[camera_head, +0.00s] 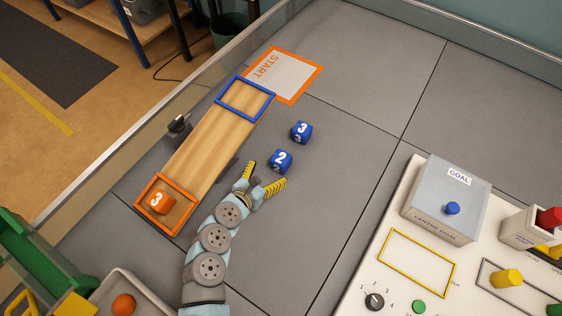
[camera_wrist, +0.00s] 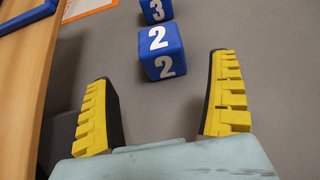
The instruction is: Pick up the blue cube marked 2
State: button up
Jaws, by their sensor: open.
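The blue cube marked 2 (camera_head: 281,160) sits on the grey floor in the head view. It also shows in the wrist view (camera_wrist: 161,52), just beyond the fingertips and between their lines. My gripper (camera_head: 263,174) is open and empty, with yellow ribbed fingers spread apart on the near side of the cube. In the wrist view my gripper (camera_wrist: 160,95) has nothing between its fingers. The cube's top and one side, both with a white 2, are visible there.
A second blue cube, marked 3 (camera_head: 302,132), stands close behind. A wooden ramp (camera_head: 205,146) lies to the left, with an orange cube marked 3 (camera_head: 161,201) in its orange-framed end. A white panel (camera_head: 388,231) with a goal box (camera_head: 419,224) is at right. Grey floor around the cubes is clear.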

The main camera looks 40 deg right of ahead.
aim_at(281, 161)
jog(key=shift+b+x, duration=0.7)
jog(key=shift+x, duration=3.5)
jog(key=shift+s, duration=0.15)
jog(key=c, duration=1.3)
